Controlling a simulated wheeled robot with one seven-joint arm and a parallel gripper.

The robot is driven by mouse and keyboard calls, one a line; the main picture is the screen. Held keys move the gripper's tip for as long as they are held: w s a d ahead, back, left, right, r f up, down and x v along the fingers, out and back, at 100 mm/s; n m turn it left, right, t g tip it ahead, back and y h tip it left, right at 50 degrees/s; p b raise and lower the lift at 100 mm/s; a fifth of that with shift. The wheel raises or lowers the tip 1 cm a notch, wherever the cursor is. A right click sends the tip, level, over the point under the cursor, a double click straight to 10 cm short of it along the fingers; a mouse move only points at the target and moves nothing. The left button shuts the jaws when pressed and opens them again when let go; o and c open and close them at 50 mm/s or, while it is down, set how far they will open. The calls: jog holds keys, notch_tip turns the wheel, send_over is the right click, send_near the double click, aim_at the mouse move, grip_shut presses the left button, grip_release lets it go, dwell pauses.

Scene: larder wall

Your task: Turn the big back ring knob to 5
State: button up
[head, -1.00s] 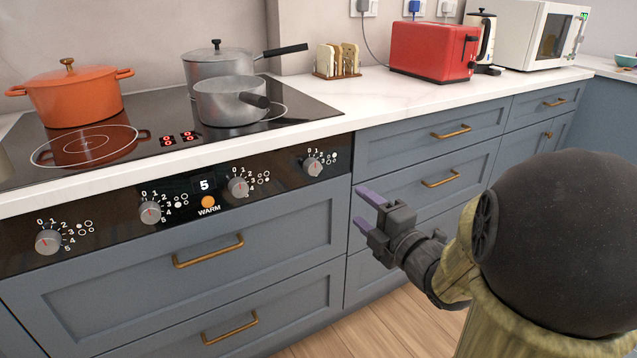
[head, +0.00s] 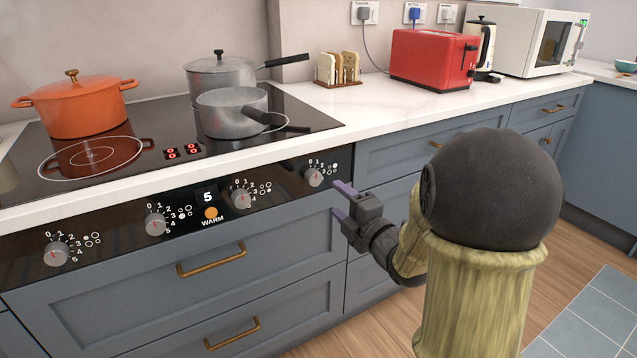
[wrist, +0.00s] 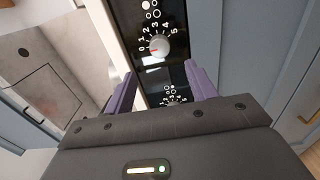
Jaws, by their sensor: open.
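Several grey knobs with red pointer marks sit in a row on the black control panel (head: 110,240): the far-left knob (head: 56,254), the second knob (head: 155,224), the third knob (head: 241,198) and the right-end knob (head: 313,177). Each has a 0–5 scale and small ring symbols, too small to tell surely which is the big back ring. My gripper (head: 343,198) is open and empty, just right of and below the right-end knob, apart from it. In the wrist view, a knob (wrist: 159,47) shows beyond the open fingers, its red mark toward 0. Another dial is partly hidden by my gripper.
An orange pot (head: 80,108), a lidded grey pot (head: 215,75) and a grey saucepan (head: 230,115) stand on the black hob (head: 240,150). Brass drawer handles (head: 212,261) stick out below the panel. A red toaster (head: 430,58) stands on the counter at the right.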

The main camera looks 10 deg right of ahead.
aim_at(316, 180)
jog(key=b+x, duration=0.1)
jog(key=x, duration=0.8)
jog(key=shift+w+a, duration=0.1)
jog(key=shift+w, duration=0.15)
jog(key=shift+c, duration=0.3)
jog(key=c, duration=0.9)
